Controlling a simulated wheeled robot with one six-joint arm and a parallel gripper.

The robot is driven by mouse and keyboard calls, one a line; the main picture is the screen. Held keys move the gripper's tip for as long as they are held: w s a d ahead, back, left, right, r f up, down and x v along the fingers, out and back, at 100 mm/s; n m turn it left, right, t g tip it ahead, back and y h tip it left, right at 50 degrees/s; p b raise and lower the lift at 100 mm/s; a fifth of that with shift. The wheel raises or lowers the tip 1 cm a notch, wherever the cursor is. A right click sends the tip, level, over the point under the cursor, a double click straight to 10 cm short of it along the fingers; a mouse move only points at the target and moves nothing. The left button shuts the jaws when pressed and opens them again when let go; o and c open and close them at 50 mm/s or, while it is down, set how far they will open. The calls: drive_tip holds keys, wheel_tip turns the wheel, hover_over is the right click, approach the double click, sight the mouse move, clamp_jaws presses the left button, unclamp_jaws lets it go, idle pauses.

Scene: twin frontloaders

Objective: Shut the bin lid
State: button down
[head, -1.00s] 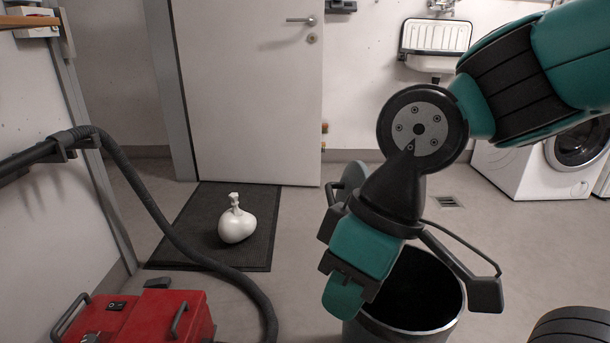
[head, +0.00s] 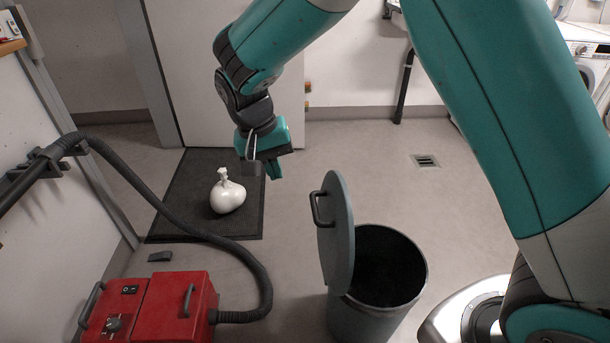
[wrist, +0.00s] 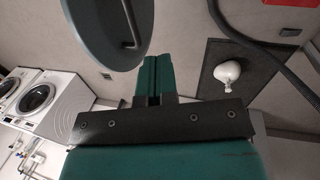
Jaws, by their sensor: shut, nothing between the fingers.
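The grey-green bin (head: 372,312) stands on the floor at the lower middle of the head view, its dark inside showing. Its round lid (head: 338,232) stands upright at the left side of the rim, so the bin is open. The lid's bar handle (head: 318,208) faces left. My gripper (head: 273,170) is beyond the lid and to its left, apart from it, shut and empty. In the wrist view the shut fingers (wrist: 153,72) show mid-picture, with the lid (wrist: 100,30) and its handle to their upper left.
A white tied bag (head: 228,194) lies on the dark mat (head: 180,215) by the door. A red machine (head: 150,308) with a black hose (head: 255,275) stands at the lower left. A floor drain (head: 425,161) is at the right. The floor between mat and drain is clear.

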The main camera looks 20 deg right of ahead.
drive_tip(key=d+f+b, duration=0.2)
drive_tip(key=d+f, duration=0.4)
drive_tip(key=f, duration=0.5)
drive_tip(key=shift+s+m, duration=0.3)
drive_tip(key=shift+s, duration=0.15)
